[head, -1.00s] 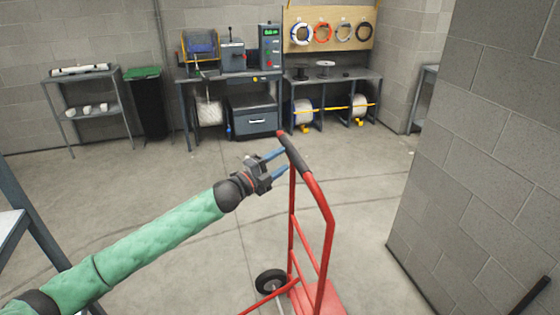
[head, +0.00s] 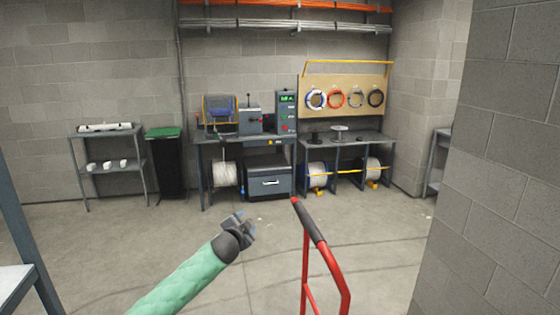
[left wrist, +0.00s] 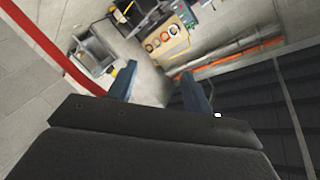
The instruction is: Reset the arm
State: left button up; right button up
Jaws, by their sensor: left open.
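My left arm, in a green padded sleeve, comes in from the lower left in the head view. Its gripper (head: 246,222) is left of the red hand truck's black handle grip (head: 309,222), apart from it and empty. In the left wrist view the two blue fingers of the left gripper (left wrist: 160,92) stand wide apart with nothing between them. The hand truck's red frame (head: 334,268) stands upright on the floor, its lower part cut off by the picture edge. A red bar (left wrist: 55,50) crosses the upper left of the wrist view. My right gripper is not in view.
A workbench (head: 240,138) with machines and cable reels stands along the back wall. A green-lidded bin (head: 165,165) and a small shelf (head: 108,135) are left of it. A block wall (head: 490,190) closes off the right. The middle floor is open.

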pick_arm(q)
jog(key=s+a+f+n+g+y, duration=0.2)
jog(key=s+a+f+n, duration=0.15)
jog(key=f, duration=0.85)
jog(key=s+a+f+n+g+y, duration=0.1)
jog(key=s+a+f+n+g, duration=0.2)
jog(key=f, duration=0.8)
jog(key=s+a+f+n+g, duration=0.1)
jog(key=s+f+g, duration=0.1)
jog(key=s+f, duration=0.65)
jog(key=s+a+f+n+g, duration=0.1)
jog(key=s+f, duration=0.5)
jog(key=f, duration=0.5)
jog(key=s+f+g, duration=0.2)
jog(key=s+f, duration=0.6)
jog(key=s, duration=0.7)
jog(key=s+d+f+n+g, duration=0.1)
jog(key=s+f+g, duration=0.1)
jog(key=s+f, duration=0.6)
jog(key=s+d+f+n+g, duration=0.1)
jog(key=s+f, duration=0.7)
jog(key=s, duration=1.3)
jog(key=shift+s+g, duration=0.35)
jog(key=shift+g, duration=0.25)
